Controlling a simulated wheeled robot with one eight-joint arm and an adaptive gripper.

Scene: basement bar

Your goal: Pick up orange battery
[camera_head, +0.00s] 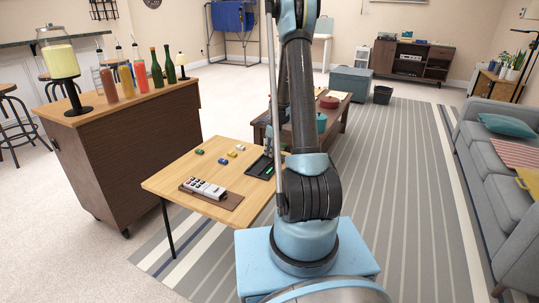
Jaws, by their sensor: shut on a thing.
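Small battery-like pieces lie on the wooden table: a green one (200,152), a blue one (222,160), a yellow one (232,154) and a yellow-orange one (240,148). They are too small for me to tell whether any is the orange battery. A black tray (262,168) sits at the table's right side, partly hidden by my arm, with a small green piece at it. My arm rises in front of the table's right edge and leaves the top of the picture.
The wooden table (165,186) holds a white device with dark keys (203,188) on a brown board. A bar cabinet (130,150) with bottles stands left. A low table (335,125) is behind my arm, and a grey sofa (490,170) is right. Striped rug between is clear.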

